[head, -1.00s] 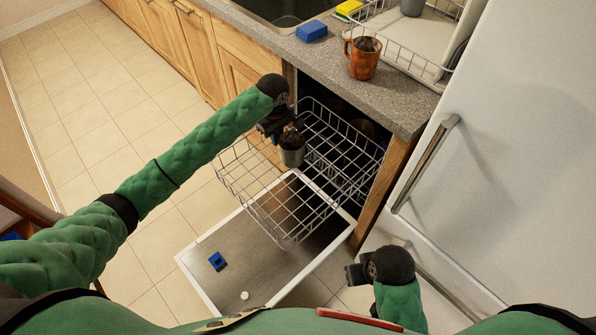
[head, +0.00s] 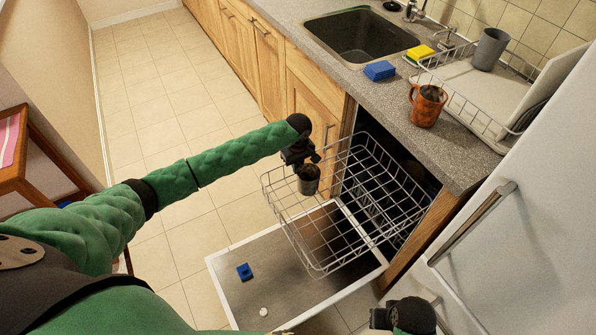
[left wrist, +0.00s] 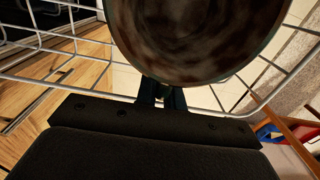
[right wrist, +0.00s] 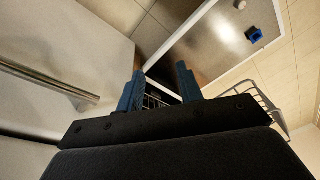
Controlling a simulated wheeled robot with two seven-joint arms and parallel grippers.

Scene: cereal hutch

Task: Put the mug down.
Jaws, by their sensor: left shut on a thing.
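A grey mug (head: 309,180) with a dark, stained inside is in my left gripper (head: 302,160), over the left part of the pulled-out dishwasher rack (head: 330,262). In the left wrist view the mug (left wrist: 195,40) fills the top middle, with the fingers shut at its near rim and rack wires behind it. I cannot tell whether its base touches the rack. An orange-brown mug (head: 427,106) stands on the counter. My right gripper (right wrist: 160,85) is open and empty, low by the fridge.
On the counter (head: 440,150) are a blue sponge (head: 379,71), a yellow sponge (head: 420,52) and a dish rack (head: 465,110) holding a grey cup (head: 490,49). The fridge (head: 530,230) stands right.

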